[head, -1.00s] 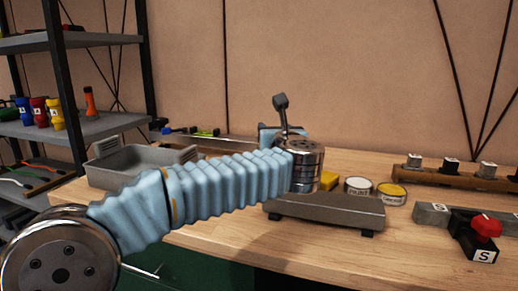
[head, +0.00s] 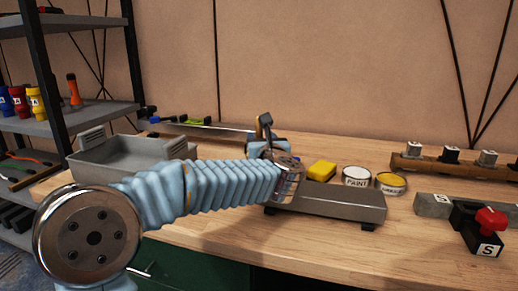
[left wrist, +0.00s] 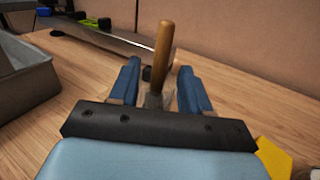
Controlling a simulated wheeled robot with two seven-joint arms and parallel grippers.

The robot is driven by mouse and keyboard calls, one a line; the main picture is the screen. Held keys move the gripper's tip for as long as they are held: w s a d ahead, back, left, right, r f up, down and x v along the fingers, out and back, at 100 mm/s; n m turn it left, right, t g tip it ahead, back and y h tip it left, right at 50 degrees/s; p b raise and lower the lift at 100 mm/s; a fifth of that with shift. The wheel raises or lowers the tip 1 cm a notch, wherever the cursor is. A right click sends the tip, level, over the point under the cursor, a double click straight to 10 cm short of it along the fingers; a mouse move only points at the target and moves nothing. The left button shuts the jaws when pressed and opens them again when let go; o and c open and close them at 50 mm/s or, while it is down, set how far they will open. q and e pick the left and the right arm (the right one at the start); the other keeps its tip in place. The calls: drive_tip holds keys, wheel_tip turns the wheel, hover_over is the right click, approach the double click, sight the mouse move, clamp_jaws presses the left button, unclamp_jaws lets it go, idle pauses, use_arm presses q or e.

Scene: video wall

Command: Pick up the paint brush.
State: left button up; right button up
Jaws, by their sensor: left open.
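The paint brush (left wrist: 163,50) shows in the left wrist view as an upright, slightly tilted wooden handle with a greyish lower part. It stands between the two blue fingers of my left gripper (left wrist: 160,72), with gaps on both sides. The gripper is open around it, and its lower end is partly hidden by the gripper's dark front plate. In the head view my left gripper (head: 265,142) is over the workbench behind the metal platform, mostly hidden by my own wrist. I cannot make out the brush there. My right gripper is not in view.
A grey bin (head: 120,172) is left. A long rack (head: 200,130) lies behind. A red-knobbed clamp (head: 487,222) is right.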

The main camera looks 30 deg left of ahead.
sight(260, 136)
use_arm(q)
drive_tip(key=shift+x, duration=1.55)
clamp_jaws()
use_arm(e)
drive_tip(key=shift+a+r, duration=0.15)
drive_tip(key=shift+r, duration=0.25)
